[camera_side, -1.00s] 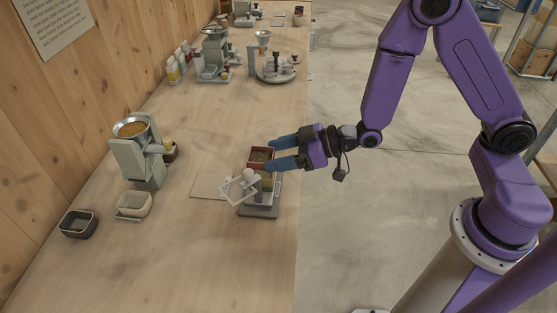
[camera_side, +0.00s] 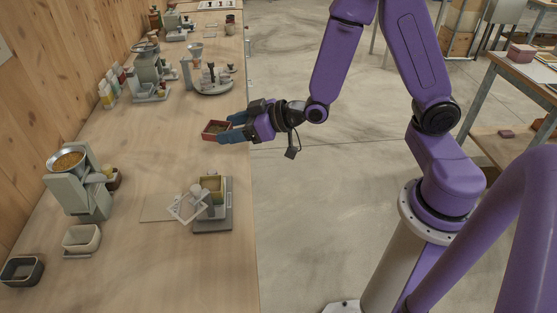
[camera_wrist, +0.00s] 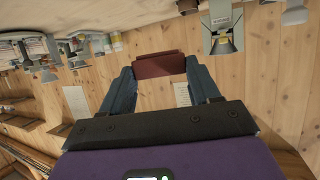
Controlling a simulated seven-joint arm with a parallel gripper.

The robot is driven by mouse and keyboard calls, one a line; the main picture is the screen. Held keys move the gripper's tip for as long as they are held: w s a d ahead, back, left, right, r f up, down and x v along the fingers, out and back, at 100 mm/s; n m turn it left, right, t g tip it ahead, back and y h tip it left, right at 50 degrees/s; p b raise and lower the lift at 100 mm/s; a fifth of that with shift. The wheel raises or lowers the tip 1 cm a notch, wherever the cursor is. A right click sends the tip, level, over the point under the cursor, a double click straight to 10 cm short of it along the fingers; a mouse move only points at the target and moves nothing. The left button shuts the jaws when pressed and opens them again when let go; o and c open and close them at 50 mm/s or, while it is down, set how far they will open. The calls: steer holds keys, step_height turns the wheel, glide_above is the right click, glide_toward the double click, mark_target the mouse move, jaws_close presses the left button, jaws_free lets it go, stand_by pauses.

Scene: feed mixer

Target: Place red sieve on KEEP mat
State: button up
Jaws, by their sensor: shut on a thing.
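The red sieve (camera_side: 216,130), a square red-walled tray with brownish contents, is held at the bench's right edge in the side view. My gripper (camera_side: 229,128) is shut on it, its blue fingers at the sieve's side. In the wrist view the red sieve (camera_wrist: 160,64) sits between the two fingertips of my gripper (camera_wrist: 160,76). Its inside is hidden there. A plain beige mat (camera_side: 154,208) lies on the bench left of a grey stand. I cannot read a KEEP label on it or on any other mat.
The grey stand (camera_side: 213,222) carries an olive container (camera_side: 212,186), with a tilted white frame (camera_side: 187,208) beside it. A feed mill (camera_side: 80,185), a cream bin (camera_side: 82,240) and a dark bin (camera_side: 22,270) stand left. A round turntable (camera_side: 213,85) stands farther back.

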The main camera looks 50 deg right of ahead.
steer(key=w+d+f+m+t+h, duration=0.1)
steer(key=d+f+m+t+h, duration=0.15)
steer(key=d+m+h, duration=0.65)
steer(key=a+n+y, duration=0.2)
steer(key=n+y, duration=0.1)
steer(key=a+r+n+g+y, duration=0.1)
steer(key=a+n+y, duration=0.1)
steer(key=a+y, duration=0.1)
steer(key=a+r+n+g+y, duration=0.1)
steer(key=a+n+y, duration=0.1)
steer(key=a+n, duration=0.1)
steer(key=shift+s+a+r+n+y, duration=0.15)
steer(key=shift+s+r+n+y, duration=0.15)
steer(key=shift+s+y, duration=0.1)
steer(key=s+a+r+n+g+y, duration=0.2)
steer(key=s+a+n+g+y, duration=0.1)
steer(key=a, duration=0.4)
steer(key=shift+s+a+n+y, duration=0.15)
steer(key=shift+n+y, duration=0.25)
steer(key=shift+n, duration=0.1)
steer(key=shift+r, duration=0.1)
steer(key=shift+f, duration=4.85)
steer(key=shift+f, duration=0.2)
steer(key=o, duration=1.1)
steer(key=shift+c, duration=0.2)
